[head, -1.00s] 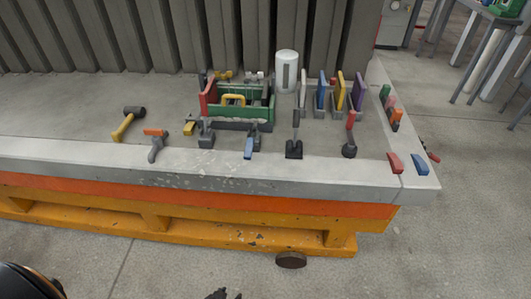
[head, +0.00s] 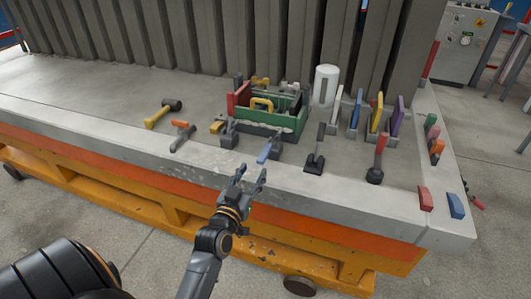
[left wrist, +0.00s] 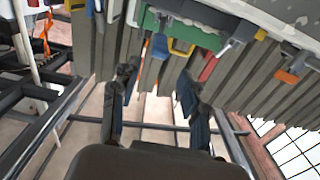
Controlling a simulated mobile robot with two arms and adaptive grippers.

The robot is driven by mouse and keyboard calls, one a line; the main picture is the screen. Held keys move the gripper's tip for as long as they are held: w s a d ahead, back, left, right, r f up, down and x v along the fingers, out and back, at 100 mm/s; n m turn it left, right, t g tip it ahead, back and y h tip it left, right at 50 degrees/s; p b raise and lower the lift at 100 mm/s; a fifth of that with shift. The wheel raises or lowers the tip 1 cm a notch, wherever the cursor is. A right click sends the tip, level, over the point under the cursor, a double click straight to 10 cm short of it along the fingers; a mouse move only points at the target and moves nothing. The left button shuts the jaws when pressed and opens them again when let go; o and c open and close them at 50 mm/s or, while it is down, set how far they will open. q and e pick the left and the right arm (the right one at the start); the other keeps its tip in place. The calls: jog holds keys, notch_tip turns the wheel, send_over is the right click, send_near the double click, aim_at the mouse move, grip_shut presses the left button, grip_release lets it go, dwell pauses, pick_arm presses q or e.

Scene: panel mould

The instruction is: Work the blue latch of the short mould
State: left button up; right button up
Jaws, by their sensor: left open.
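The short mould is the small box with green side walls (head: 262,117) and a red end plate on the bench top. The blue latch (head: 264,153) lies in front of it, its blue handle pointing toward the bench's front edge. A blue piece that looks like this handle shows in the left wrist view (left wrist: 160,46). My left gripper (head: 252,172) is open and empty, at the bench's front edge, just nearer than the blue handle. I cannot tell whether they touch; they look slightly apart. My right gripper is not in view.
A yellow-handled clamp (head: 217,127) stands left of the latch and a black lever (head: 316,150) right of it. A red-handled tool (head: 378,158), a hammer (head: 163,113) and a white cylinder (head: 326,84) also stand or lie around. The bench top at far left is clear.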

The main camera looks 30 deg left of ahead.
aim_at(264, 152)
pick_arm(q)
jog(key=x, duration=1)
jog(key=shift+d+p, duration=0.15)
jog(key=shift+p, duration=0.15)
jog(key=shift+c, duration=0.2)
grip_shut()
